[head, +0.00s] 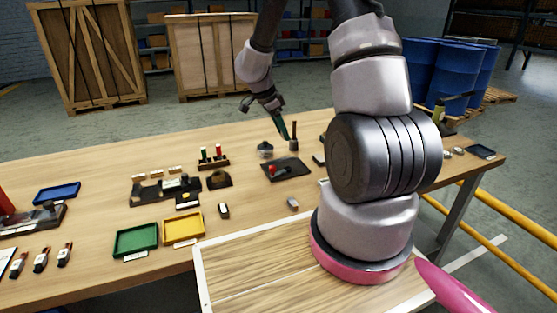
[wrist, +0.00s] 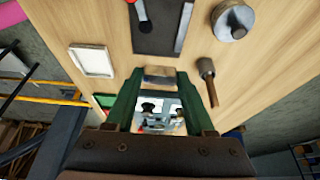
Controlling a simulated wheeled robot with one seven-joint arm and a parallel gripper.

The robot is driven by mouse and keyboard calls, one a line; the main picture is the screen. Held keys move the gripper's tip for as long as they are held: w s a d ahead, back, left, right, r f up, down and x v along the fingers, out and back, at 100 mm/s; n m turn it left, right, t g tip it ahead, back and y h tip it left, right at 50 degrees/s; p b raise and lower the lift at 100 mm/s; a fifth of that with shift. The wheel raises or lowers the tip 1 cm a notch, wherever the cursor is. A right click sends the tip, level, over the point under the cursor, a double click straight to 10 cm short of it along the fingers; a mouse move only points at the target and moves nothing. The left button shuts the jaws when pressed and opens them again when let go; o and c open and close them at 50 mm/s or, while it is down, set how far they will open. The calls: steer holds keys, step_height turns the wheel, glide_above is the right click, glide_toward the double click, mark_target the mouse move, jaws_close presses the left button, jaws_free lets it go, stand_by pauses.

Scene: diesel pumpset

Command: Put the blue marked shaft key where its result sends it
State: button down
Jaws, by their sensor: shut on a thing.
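My gripper (head: 285,133) hangs above the far part of the bench in the head view, near a dark upright peg. In the wrist view its green fingers (wrist: 159,88) are shut on a small grey-brown block (wrist: 160,75) between the tips. In the head view the held block is too small to make out. A green tray (head: 136,239), a yellow tray (head: 183,228) and a blue tray (head: 58,193) stand on the left of the bench.
A dark plate (head: 289,170) with a red part, a round metal piece (head: 265,150) and the upright peg (head: 293,135) are near my gripper. My own arm hides part of the bench's right.

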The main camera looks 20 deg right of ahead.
steer(key=f, duration=0.6)
steer(key=shift+w, duration=0.35)
steer(key=shift+f, duration=2)
steer(key=shift+s+f, duration=0.1)
steer(key=shift+f, duration=0.4)
